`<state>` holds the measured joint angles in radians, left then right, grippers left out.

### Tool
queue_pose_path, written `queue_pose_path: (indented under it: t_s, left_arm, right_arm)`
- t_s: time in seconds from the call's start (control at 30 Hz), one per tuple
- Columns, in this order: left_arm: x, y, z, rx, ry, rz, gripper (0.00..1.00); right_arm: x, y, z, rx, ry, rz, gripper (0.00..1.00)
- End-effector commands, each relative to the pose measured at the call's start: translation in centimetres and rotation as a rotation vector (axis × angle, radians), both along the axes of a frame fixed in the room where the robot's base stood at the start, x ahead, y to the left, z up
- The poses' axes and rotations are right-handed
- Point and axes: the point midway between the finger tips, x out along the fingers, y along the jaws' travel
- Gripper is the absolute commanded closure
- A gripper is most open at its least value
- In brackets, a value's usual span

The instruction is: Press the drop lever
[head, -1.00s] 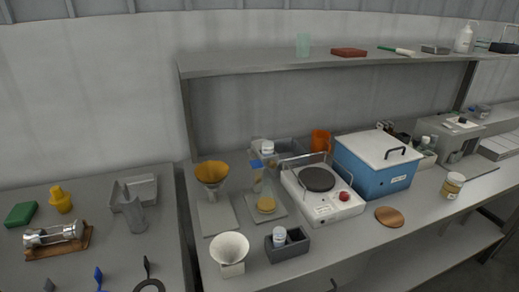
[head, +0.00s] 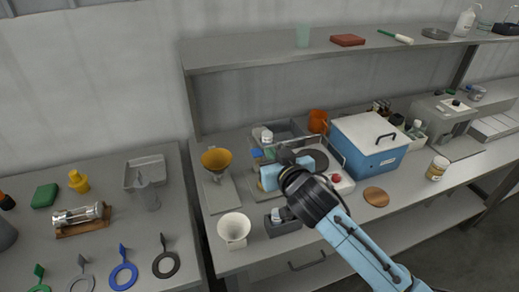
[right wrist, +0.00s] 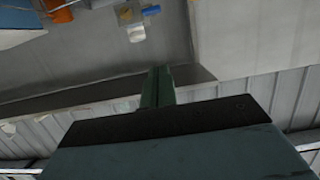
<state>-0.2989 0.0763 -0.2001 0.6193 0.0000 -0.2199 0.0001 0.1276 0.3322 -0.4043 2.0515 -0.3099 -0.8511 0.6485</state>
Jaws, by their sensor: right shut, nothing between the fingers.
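A small blue tab (head: 256,153), which looks like the drop lever, sits at the top of the flask stand in the head view. I cannot be sure it is the lever. A blue piece on a small grey fitting (right wrist: 151,11) also shows at the top of the right wrist view, apart from the finger. In the right wrist view the right gripper's dark green fingers (right wrist: 157,87) are shut and empty. My left gripper is out of view.
A hot plate (head: 341,184) is partly behind my arm. The blue box (head: 368,155) stands to its right. A yellow funnel on a stand (head: 216,160) and a white funnel (head: 234,228) stand to the left. An orange mug (head: 318,121) is behind. A shelf (head: 250,54) runs above.

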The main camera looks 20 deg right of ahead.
Motion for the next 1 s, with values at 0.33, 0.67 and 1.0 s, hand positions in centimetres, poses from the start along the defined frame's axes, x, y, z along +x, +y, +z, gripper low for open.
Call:
queue_pose_path:
  t_s: [0.33,0.67,1.0]
  left_arm:
    - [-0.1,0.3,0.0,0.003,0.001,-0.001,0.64]
    - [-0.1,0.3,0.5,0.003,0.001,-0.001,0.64]
    - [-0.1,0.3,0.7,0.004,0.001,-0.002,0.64]
  right_arm:
    - [0.5,0.0,-0.2,-0.001,0.002,0.0,1.0]
    - [5.2,0.1,-1.3,-0.003,0.003,-0.001,1.0]
    - [9.8,0.3,-3.2,-0.001,0.008,-0.001,1.0]
